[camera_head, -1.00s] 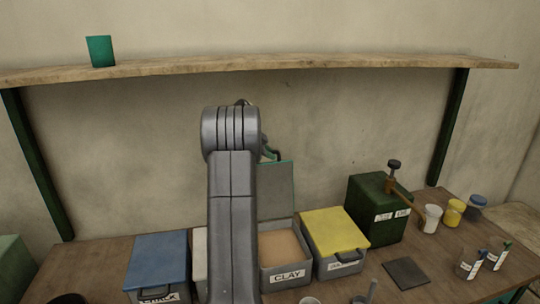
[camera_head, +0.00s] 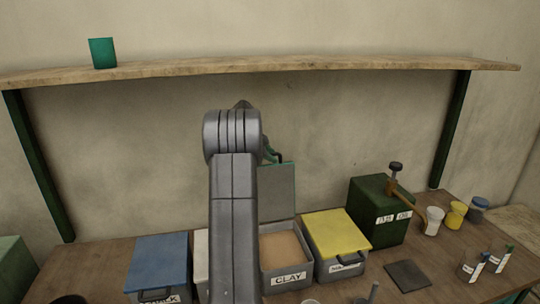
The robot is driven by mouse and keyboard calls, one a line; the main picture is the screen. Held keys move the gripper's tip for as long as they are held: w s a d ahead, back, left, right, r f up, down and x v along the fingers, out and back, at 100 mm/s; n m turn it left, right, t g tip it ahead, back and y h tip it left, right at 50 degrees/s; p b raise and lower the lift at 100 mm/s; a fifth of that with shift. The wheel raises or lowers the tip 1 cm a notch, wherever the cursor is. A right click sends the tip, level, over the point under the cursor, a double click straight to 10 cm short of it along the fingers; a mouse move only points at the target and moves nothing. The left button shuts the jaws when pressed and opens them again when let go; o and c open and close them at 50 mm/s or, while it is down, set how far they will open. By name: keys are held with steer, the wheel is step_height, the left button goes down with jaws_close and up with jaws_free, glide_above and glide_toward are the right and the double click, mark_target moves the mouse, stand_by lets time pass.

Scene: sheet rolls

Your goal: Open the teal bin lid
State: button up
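The bin labelled CLAY (camera_head: 289,279) stands on the table with its top open, and tan material shows inside. Its lid (camera_head: 277,190) stands raised at the back of the bin, its grey inner side facing me and a thin teal edge along the top. A dark handle-like piece (camera_head: 277,156) shows by the lid's top left corner. My grey arm rises in front of the bin's left side and hides part of it. My gripper is hidden behind the arm, so I cannot see whether it touches the lid.
A blue-lidded bin (camera_head: 158,262) stands left and a yellow-lidded bin (camera_head: 337,233) right, both closed. A pale bin (camera_head: 200,262) is mostly behind my arm. A dark green box (camera_head: 375,212), several jars and a dark square (camera_head: 407,276) are at right. A shelf (camera_head: 300,64) with a green cup (camera_head: 102,53) runs above.

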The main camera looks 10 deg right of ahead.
steer(key=b+v, duration=0.2)
steer(key=v, duration=1.1)
steer(key=shift+a+r, duration=0.2)
steer(key=shift+r, duration=0.1)
steer(key=shift+s, duration=0.1)
steer(key=p+x, duration=0.2)
steer(key=x, duration=1.1)
steer(key=shift+d+f, duration=0.1)
steer(key=shift+f, duration=0.2)
